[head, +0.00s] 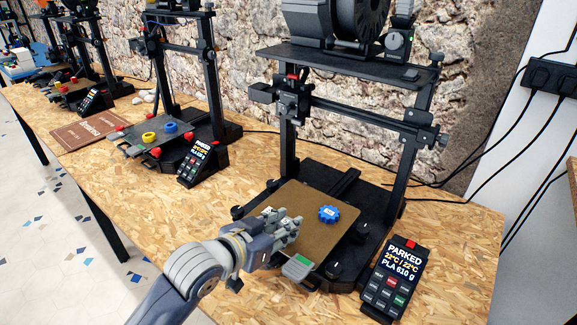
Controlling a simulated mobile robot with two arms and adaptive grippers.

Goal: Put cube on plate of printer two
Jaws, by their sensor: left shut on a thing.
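My left gripper (284,229) reaches in from the bottom and is over the left part of the tan plate (338,240) of the nearest printer (400,180). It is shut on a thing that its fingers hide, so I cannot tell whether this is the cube. No cube shows clearly elsewhere. A blue gear-shaped piece (329,213) lies on the same plate, right of the gripper and apart from it. The plate's front tab with a green patch (297,266) shows beside the gripper. My right gripper is out of view.
A control box (394,279) reading PARKED stands right of the nearest printer. A middle printer (205,80) bears a yellow ring (149,137), a blue ring (170,127) and red pieces. A brown booklet (88,131) lies left of it. More printers stand far left.

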